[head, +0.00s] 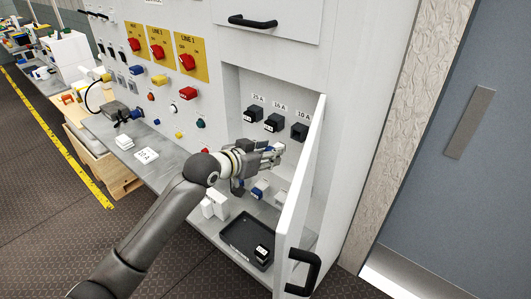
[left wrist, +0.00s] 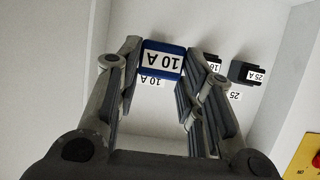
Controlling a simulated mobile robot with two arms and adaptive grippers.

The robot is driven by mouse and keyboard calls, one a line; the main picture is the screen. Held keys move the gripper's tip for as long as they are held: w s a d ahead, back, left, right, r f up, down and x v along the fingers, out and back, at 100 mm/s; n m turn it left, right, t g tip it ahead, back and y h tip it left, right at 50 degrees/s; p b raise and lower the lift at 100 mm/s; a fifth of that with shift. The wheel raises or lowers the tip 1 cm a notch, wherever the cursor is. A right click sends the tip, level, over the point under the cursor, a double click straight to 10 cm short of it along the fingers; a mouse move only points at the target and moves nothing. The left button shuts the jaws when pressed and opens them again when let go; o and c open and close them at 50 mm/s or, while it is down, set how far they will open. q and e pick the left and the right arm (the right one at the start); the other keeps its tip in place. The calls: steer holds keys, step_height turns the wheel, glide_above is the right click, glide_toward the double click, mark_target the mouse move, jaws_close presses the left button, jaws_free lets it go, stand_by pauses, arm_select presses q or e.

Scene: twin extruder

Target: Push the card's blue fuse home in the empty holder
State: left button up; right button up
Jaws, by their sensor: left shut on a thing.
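My left gripper (head: 275,153) is inside the open cabinet recess, below and left of the 10 A holder (head: 299,131) in the head view. That holder is dark and shows no fuse label. The wall label 10 A (left wrist: 153,82) shows just below the fuse. The card (head: 147,155) reading 10 A lies on the ledge. My right gripper is not in view.
The 25 A holder (head: 254,114) and 16 A holder (head: 274,122) carry black fuses. The open door (head: 302,190) stands close on the right. Below are a blue fuse (head: 259,189), white blocks (head: 214,204) and a dark tray (head: 236,240) with a black fuse (head: 262,253).

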mark_target(280, 144)
arm_select(q)
steer(key=shift+w+d, duration=0.55)
steer(key=shift+w, duration=0.3)
steer(key=w+d, duration=0.1)
steer(key=w+d+b, duration=0.1)
steer(key=w, duration=0.1)
steer(key=shift+w+d, duration=0.15)
steer(key=shift+d, duration=0.05)
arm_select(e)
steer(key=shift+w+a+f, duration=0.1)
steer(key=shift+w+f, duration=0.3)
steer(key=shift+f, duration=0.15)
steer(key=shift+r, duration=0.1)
arm_select(q)
steer(key=shift+a+r+p, duration=0.1)
steer(key=shift+p, duration=0.2)
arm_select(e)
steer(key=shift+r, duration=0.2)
